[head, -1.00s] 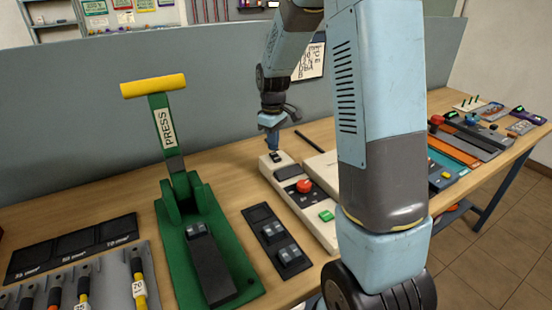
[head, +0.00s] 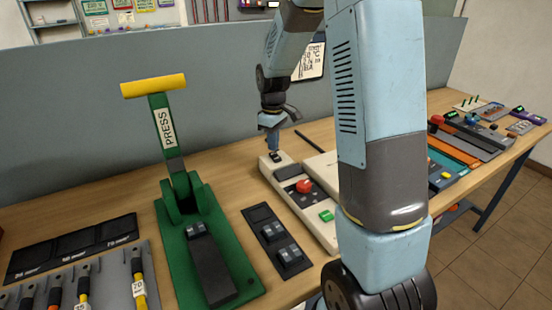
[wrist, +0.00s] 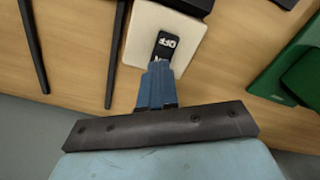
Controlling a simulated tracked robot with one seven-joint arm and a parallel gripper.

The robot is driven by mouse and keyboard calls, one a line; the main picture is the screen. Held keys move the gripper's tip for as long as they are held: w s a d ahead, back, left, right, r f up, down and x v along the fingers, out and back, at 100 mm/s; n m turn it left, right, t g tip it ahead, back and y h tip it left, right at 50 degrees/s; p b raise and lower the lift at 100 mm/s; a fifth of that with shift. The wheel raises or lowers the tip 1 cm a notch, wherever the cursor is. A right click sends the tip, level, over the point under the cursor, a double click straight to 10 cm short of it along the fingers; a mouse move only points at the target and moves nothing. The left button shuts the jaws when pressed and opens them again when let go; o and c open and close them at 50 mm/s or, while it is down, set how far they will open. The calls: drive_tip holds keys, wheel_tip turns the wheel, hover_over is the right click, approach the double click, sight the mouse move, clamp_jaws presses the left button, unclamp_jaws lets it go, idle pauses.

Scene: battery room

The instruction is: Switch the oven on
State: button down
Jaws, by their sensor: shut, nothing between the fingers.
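A long cream control box (head: 318,232) lies on the bench, left of my arm. In the wrist view the end of the box (wrist: 142,38) carries a black rocker switch (wrist: 165,43) marked OFF, with a second label partly covered by my fingers. My gripper (head: 275,154) is shut and empty and points down at this switch. In the wrist view my blue fingertips (wrist: 158,72) are over the near end of the switch. I cannot tell whether they press it or only hover close.
The box also has a red button (head: 304,186) and a green button (head: 326,215). A green press (head: 180,208) with a yellow-handled lever stands to the left, and a dark tray (head: 264,212) lies between. A grey partition (head: 110,130) stands behind.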

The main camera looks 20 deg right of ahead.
sight(273, 153)
drive_tip(key=shift+f, duration=0.85)
idle(0.6)
drive_tip(key=shift+r, duration=3.5)
drive_tip(key=shift+s+r, duration=0.1)
drive_tip(key=shift+r, duration=0.05)
drive_tip(key=s+r+m+t, duration=0.2)
drive_tip(key=s+r, duration=0.2)
drive_tip(key=s, duration=0.5)
drive_tip(key=s+r+m+t, duration=0.1)
drive_tip(key=s+r+m, duration=0.2)
drive_tip(key=s, duration=0.7)
drive_tip(key=s+r+m+t, duration=0.2)
drive_tip(key=s+r+m, duration=0.1)
drive_tip(key=s+r, duration=0.4)
drive_tip(key=s, duration=0.3)
drive_tip(key=shift+t, duration=0.3)
